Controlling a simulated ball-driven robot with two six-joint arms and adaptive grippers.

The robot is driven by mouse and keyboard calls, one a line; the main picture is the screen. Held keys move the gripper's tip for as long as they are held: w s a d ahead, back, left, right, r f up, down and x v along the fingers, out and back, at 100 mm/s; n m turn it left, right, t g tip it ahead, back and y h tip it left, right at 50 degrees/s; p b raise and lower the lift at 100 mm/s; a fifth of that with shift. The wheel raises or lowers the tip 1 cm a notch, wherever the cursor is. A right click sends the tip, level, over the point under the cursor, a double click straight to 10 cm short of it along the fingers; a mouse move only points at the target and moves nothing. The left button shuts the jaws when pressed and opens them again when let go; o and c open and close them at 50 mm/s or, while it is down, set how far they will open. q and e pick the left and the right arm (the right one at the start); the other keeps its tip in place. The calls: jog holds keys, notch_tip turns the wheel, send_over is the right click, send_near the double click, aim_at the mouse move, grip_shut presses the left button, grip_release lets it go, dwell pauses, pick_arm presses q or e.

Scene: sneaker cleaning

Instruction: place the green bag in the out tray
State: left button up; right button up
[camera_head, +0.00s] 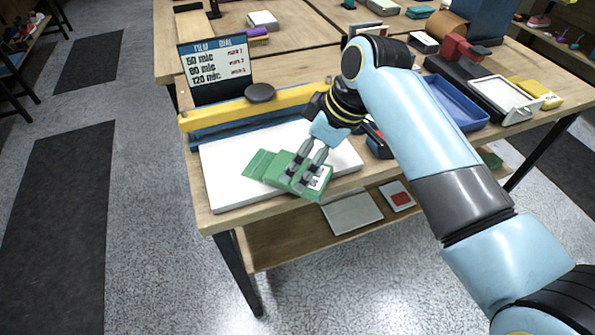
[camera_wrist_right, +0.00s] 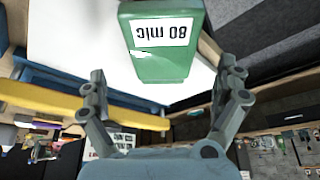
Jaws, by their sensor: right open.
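The green bag (camera_head: 262,168) lies on a white board (camera_head: 228,186) on the wooden bench, near its front edge. Its white label reads "80 mic" in the right wrist view (camera_wrist_right: 155,65). My right gripper (camera_head: 303,172) is over the bag, its fingers covering part of it. In the right wrist view the fingers (camera_wrist_right: 163,72) are apart, and the bag is beyond their tips with nothing seen clamped between them. A blue tray (camera_head: 462,118) stands on the bench to the right; I cannot tell whether it is the out tray. My left gripper is not in view.
A yellow and blue bar (camera_head: 225,117) with a black knob runs behind the white board. A sign (camera_head: 217,65) stands behind it. A white framed tray (camera_head: 503,95) and a yellow item (camera_head: 540,92) lie right of the blue tray. A shelf (camera_head: 270,241) is below.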

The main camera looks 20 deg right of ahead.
aim_at(300, 171)
jog(key=x, duration=0.4)
jog(key=shift+s+a, duration=0.1)
jog(key=shift+f, duration=0.2)
jog(key=shift+c, duration=0.5)
jog(key=c, duration=1.1)
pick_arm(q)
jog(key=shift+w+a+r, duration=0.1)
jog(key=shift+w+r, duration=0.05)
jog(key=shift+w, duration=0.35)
pick_arm(e)
jog(key=shift+r, duration=0.1)
jog(key=shift+c, duration=0.2)
